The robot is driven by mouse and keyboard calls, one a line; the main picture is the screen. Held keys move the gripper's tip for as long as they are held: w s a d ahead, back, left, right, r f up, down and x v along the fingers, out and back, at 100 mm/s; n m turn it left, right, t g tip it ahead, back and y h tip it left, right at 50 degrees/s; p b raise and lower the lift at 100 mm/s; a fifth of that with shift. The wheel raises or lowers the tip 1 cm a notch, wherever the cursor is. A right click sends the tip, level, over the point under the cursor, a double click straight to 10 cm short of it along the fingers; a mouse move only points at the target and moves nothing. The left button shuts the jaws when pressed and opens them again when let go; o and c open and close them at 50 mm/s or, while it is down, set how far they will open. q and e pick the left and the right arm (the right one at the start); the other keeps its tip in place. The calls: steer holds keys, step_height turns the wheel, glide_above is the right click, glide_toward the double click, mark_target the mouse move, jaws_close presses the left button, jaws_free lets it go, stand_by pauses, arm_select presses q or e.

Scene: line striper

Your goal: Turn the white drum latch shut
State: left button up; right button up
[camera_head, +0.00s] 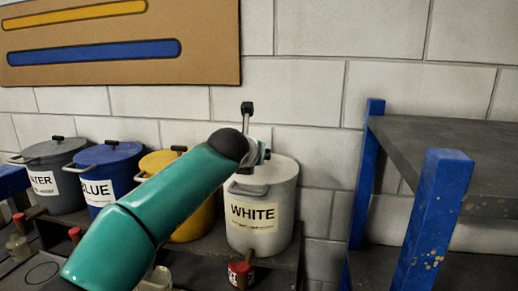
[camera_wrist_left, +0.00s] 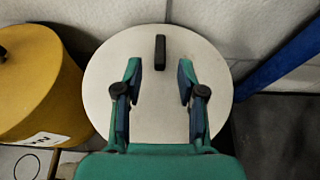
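The white drum (camera_head: 262,215), labelled WHITE, stands on a dark shelf in the head view. A grey handle sticks out at its upper left. In the left wrist view I look down on its round pale lid (camera_wrist_left: 105,95), with an upright black bar (camera_wrist_left: 160,52), apparently the latch, near the far edge. My left gripper (camera_wrist_left: 159,72) is open over the lid, its fingers apart on either side of the bar's line. The bar shows just beyond the fingertips, untouched. My right gripper is not in view.
Yellow (camera_head: 196,222), blue (camera_head: 108,172) and grey (camera_head: 60,180) drums stand to the left. A small red-topped container (camera_head: 240,272) sits before the white drum. A blue-posted shelf rack (camera_head: 435,215) stands at the right. A block wall (camera_head: 310,95) is close behind.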

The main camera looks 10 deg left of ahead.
arm_select(q)
steer(key=shift+p+x, duration=0.55)
steer(key=shift+x, duration=1.25)
jaws_close()
